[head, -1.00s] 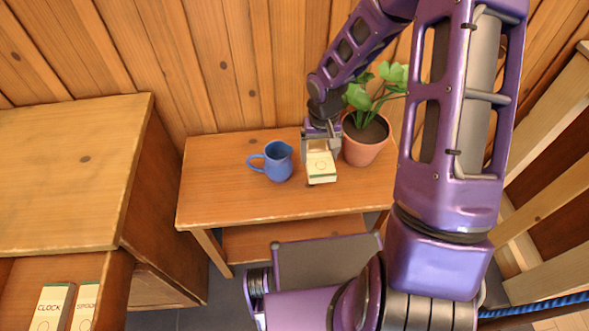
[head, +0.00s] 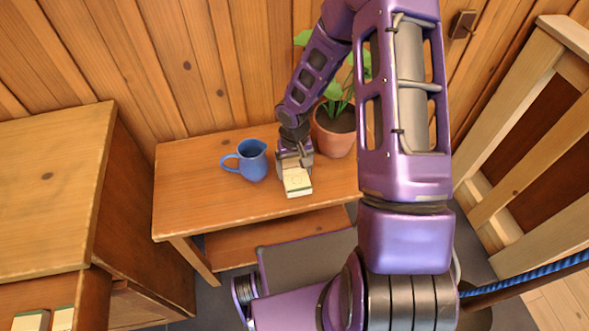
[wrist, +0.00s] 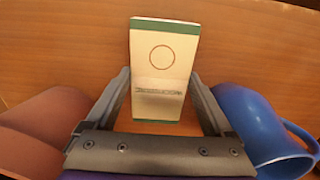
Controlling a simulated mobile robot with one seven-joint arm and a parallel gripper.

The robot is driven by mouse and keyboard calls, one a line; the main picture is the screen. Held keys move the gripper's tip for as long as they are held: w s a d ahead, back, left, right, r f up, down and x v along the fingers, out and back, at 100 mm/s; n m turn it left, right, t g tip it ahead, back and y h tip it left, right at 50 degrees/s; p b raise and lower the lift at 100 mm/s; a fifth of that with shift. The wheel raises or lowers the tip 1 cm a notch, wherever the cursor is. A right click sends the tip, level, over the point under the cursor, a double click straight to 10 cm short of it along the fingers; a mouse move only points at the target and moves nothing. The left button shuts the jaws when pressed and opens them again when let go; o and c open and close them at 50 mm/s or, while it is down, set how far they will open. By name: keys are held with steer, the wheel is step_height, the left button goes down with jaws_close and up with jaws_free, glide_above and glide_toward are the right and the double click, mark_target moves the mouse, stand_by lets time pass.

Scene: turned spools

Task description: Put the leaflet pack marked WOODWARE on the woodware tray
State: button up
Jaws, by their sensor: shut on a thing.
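A cream leaflet pack (head: 298,183) with a dark green edge is at the front part of the small wooden table. My gripper (head: 294,168) is shut on its rear part. In the wrist view the pack (wrist: 163,58) lies between the two fingers of my gripper (wrist: 160,88), showing a ring and a line of print too blurred to read. I cannot tell whether the pack touches the tabletop or is just above it. No woodware tray is in view.
A blue jug (head: 252,160) stands left of my gripper, and a potted plant (head: 335,130) stands behind it to the right. The small table (head: 190,185) is bare at its left. An open drawer (head: 88,300) at lower left holds two more packs (head: 62,318). A slatted wooden frame (head: 520,130) is at right.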

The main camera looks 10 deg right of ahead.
steer(key=shift+f, duration=0.15)
steer(key=o, duration=1.2)
steer(key=shift+o, duration=0.2)
step_height(320, 180, up, 17)
steer(key=p, duration=0.4)
steer(key=b, duration=0.3)
glide_above(294, 172)
step_height(294, 172, down, 11)
steer(key=shift+r, duration=0.1)
steer(key=shift+w+f+b, duration=0.15)
steer(key=shift+f+b, duration=0.1)
steer(key=shift+f, duration=1.3)
steer(key=shift+w+f+b, duration=0.1)
steer(key=shift+f+b, duration=0.1)
steer(key=shift+f, duration=1.35)
